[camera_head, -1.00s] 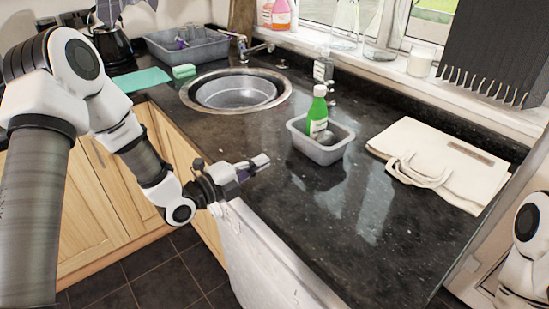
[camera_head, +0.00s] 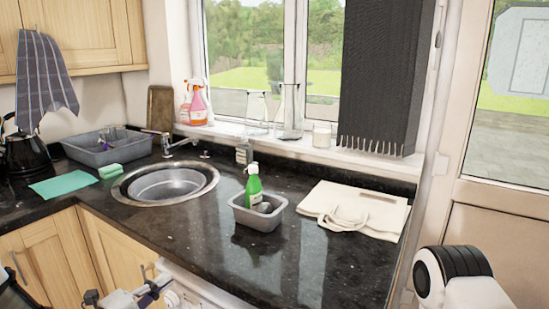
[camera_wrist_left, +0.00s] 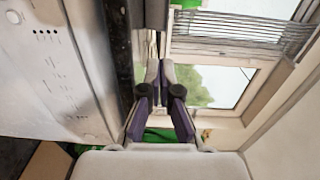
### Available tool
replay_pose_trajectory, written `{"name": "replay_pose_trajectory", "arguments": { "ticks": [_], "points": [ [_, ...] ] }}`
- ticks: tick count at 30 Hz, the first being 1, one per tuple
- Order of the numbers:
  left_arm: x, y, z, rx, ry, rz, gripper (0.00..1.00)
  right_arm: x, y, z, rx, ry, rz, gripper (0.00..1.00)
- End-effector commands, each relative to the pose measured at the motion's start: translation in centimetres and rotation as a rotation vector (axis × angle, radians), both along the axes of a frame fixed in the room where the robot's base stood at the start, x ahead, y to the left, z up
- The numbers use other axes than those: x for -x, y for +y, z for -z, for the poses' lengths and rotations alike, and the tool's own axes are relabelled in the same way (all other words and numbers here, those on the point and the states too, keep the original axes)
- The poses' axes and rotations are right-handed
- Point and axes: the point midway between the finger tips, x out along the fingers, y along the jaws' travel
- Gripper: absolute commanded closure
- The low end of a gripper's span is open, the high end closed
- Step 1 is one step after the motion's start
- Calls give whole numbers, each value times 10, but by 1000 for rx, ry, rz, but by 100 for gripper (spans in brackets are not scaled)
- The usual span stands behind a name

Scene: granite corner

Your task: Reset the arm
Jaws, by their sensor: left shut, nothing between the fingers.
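My left gripper (camera_head: 157,287) is low at the left in the head view, in front of the counter's front edge. It is shut and empty. In the left wrist view its two grey and purple fingers (camera_wrist_left: 160,70) meet at the tips. Only a piece of my right arm shows at the bottom right of the head view. My right gripper is out of view.
On the dark granite counter (camera_head: 190,245), a green bottle (camera_head: 253,189) stands in a grey tub (camera_head: 262,215). A folded cream bag (camera_head: 355,208) lies to its right, a round sink (camera_head: 165,184) to its left. Bare granite lies in front.

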Motion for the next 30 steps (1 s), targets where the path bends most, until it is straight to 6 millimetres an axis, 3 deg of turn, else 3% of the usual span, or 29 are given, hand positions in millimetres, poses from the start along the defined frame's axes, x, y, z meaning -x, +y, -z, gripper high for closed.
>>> {"name": "replay_pose_trajectory", "arguments": {
  "ticks": [8,14,17,20,23,24,27,30],
  "points": [
    [20,-24,58,-41,129,56,100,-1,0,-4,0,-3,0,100],
    [51,-42,122,-76,322,59,100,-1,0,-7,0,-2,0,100],
    [75,-48,163,-65,493,31,100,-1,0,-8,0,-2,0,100],
    [113,-51,211,-17,741,-50,100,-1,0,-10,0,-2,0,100],
    [175,-45,265,91,1103,-259,100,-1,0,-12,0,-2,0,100],
    [206,-39,283,158,1260,-404,100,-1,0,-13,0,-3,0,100],
    [268,-16,305,378,1537,-865,100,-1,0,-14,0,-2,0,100],
    [299,3,306,636,1608,-1291,100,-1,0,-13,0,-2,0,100]
  ]
}}
